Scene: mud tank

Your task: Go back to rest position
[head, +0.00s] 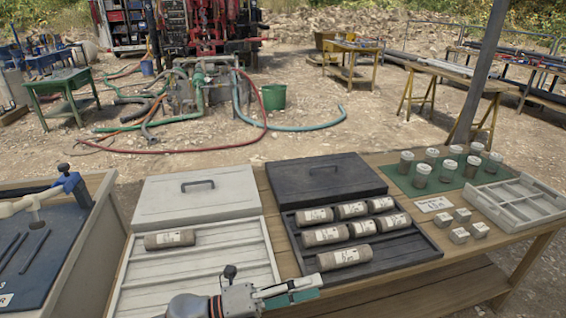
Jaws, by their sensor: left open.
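My left gripper (292,290) is at the bottom middle of the head view, over the near edge of the table between the light tray and the dark tray. Its jaws are open and I see nothing held in them. The light tray (215,262) holds one labelled core cylinder (170,239) at its far left. The dark tray (413,254) holds several labelled core cylinders (345,257) in rows. The nearest one lies just right of and beyond my left gripper. My right gripper is not in view.
Closed lids (195,200) and (325,178) lie behind the trays. Several lidded jars (421,177) stand on a green mat, beside small blocks (459,235) and a grey divided tray (520,200). A blue-lined bench (60,250) stands left. Hoses lie on the ground beyond.

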